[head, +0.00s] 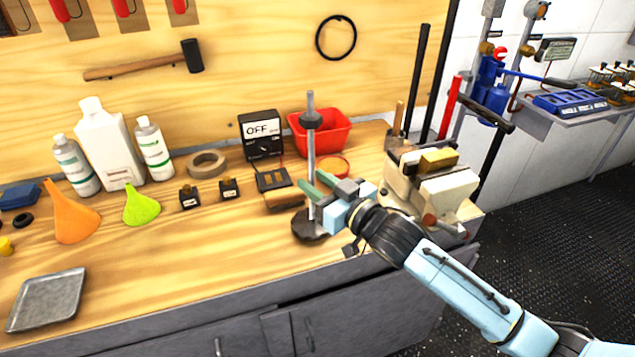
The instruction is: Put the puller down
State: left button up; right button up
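The puller (310,150) is an upright grey metal rod with a dark collar near its top and a dark round base (308,228). It is near the front edge of the wooden bench, right of the middle. My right gripper (312,186) has its two greenish fingers on either side of the rod, below the collar, and looks shut on it. The base is at the bench top; whether it touches the wood or is slightly above it, I cannot tell. My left gripper is not in view.
A red bin (320,135), a meter marked OFF (261,136) and a tape roll (207,164) are behind. A vise (440,188) stands close on the right. Funnels (72,215), bottles (108,145) and a metal tray (47,300) are left. The front-left bench top (180,250) is clear.

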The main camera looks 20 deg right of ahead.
jog(key=shift+r, duration=0.1)
jog(key=shift+s, duration=0.15)
jog(key=v, duration=1.1)
jog(key=shift+s+d+p, duration=0.25)
jog(key=shift+s+p, duration=0.05)
jog(key=shift+p, duration=0.05)
